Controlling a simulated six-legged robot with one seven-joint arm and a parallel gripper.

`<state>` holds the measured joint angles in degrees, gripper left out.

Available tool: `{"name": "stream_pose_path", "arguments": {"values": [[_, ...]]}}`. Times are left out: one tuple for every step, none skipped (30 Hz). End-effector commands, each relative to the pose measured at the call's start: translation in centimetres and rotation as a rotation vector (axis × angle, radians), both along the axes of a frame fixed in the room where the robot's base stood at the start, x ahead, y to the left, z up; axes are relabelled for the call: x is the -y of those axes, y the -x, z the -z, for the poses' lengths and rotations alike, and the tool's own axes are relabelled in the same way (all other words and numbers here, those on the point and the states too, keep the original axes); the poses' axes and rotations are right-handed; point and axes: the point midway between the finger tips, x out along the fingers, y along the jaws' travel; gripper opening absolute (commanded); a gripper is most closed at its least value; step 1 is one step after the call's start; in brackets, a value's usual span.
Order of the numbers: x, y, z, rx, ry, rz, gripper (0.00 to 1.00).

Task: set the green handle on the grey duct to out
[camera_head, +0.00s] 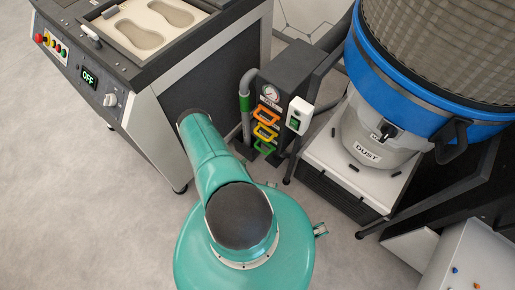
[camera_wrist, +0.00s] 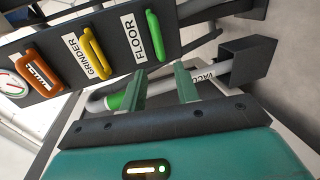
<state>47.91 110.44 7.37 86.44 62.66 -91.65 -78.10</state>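The green handle (camera_wrist: 153,35) is on the dark panel of the duct (camera_wrist: 125,58), beside the label FLOOR in the wrist view. It also shows in the head view (camera_head: 264,147) as the lowest of three handles. I cannot tell whether it is in or out. My gripper (camera_wrist: 160,68) has its two green fingers apart with nothing between them. The near end of the handle lies just past the fingertips, roughly in line with the gap. I see no contact. In the head view my arm shows, but the gripper is hidden behind it.
A yellow handle (camera_wrist: 93,55) marked GRINDER and an orange handle (camera_wrist: 40,72) are beside the green one. A grey pipe (camera_wrist: 214,76) runs behind the fingers. Open floor (camera_head: 80,220) lies left.

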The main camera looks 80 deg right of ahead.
Motion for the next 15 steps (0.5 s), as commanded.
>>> {"name": "stream_pose_path", "arguments": {"values": [[0.5, 0.5, 0.1, -0.001, 0.001, 0.005, 0.31], [0.8, 0.8, 0.2, -0.001, 0.0, 0.006, 0.31], [1.4, 1.1, 0.4, -0.001, 0.0, 0.005, 0.31], [1.8, 1.4, 0.4, -0.002, 0.0, 0.006, 0.31], [2.4, 1.6, 0.6, -0.001, 0.002, 0.006, 0.31], [3.0, 1.9, 0.7, -0.002, 0.001, 0.005, 0.31], [3.6, 2.2, 0.9, -0.002, 0.001, 0.007, 0.31], [4.1, 2.5, 1.0, -0.002, 0.0, 0.006, 0.31], [4.8, 2.8, 1.2, -0.001, 0.001, 0.006, 0.31], [5.3, 3.0, 1.3, -0.001, 0.001, 0.007, 0.31], [5.9, 3.2, 1.4, -0.001, 0.001, 0.005, 0.31], [6.6, 3.6, 1.6, -0.002, 0.001, 0.006, 0.31], [7.1, 3.8, 1.7, -0.002, 0.001, 0.005, 0.31], [7.7, 4.0, 1.8, -0.001, 0.002, 0.006, 0.31], [8.4, 4.2, 2.0, -0.001, 0.002, 0.006, 0.31]]}}
